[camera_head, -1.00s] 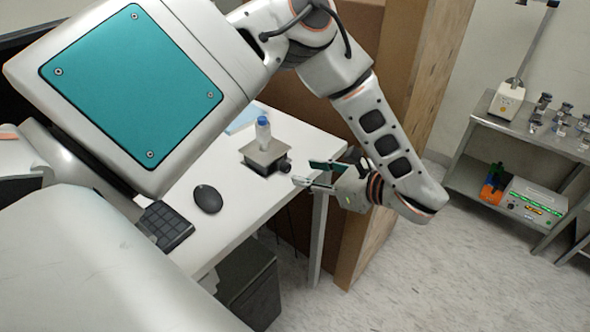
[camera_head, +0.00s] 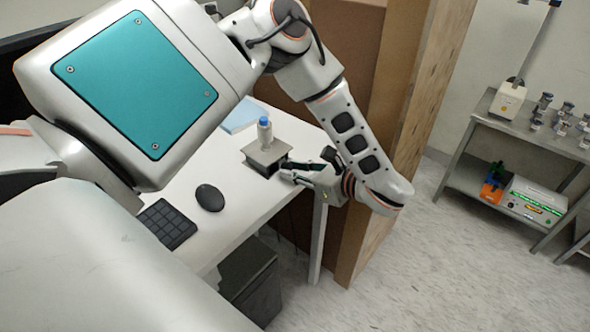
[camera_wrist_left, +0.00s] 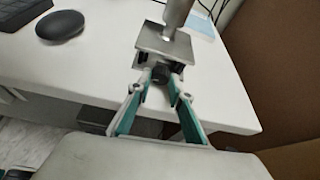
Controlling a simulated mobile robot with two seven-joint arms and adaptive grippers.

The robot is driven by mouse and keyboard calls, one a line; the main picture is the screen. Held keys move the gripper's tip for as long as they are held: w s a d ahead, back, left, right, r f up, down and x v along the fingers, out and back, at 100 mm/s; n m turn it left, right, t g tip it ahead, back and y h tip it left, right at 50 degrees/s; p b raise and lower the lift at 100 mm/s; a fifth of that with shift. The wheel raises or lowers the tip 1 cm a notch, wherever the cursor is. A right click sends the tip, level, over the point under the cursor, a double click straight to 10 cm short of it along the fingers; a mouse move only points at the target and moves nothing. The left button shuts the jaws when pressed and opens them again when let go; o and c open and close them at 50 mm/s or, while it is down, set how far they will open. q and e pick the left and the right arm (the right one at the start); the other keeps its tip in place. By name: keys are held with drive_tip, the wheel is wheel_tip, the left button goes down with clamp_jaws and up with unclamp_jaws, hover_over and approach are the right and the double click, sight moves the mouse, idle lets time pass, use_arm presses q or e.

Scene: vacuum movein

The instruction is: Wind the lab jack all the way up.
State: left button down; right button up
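The lab jack (camera_head: 266,153) is a small grey device on the white desk, with its top plate only a little above its base. A bottle with a blue cap (camera_head: 264,131) stands on the plate. In the left wrist view the plate (camera_wrist_left: 160,44) shows with the dark knob (camera_wrist_left: 160,73) on its near side. My left gripper (camera_head: 284,170) reaches in from the right. Its fingertips are apart, one on each side of the knob; whether they touch it is hard to tell. My right gripper is not in view.
A black mouse (camera_head: 210,198) and a keyboard (camera_head: 166,223) lie on the desk (camera_head: 240,196). A light-blue pad (camera_head: 240,116) lies behind the jack. A brown wooden panel (camera_head: 385,190) rises beyond my left forearm. A metal shelf with lab equipment (camera_head: 505,145) stands at right.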

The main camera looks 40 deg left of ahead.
use_arm(q)
drive_tip(key=shift+w+m+g+b, duration=0.1)
drive_tip(key=shift+m+g+b, duration=0.35)
drive_tip(key=shift+m+g, duration=0.35)
drive_tip(key=c, duration=1.8)
unclamp_jaws()
drive_tip(key=shift+d+r, duration=0.1)
drive_tip(key=shift+d, duration=0.05)
drive_tip(key=v, duration=1.1)
drive_tip(key=shift+d+r, duration=0.1)
drive_tip(key=shift+d, duration=0.3)
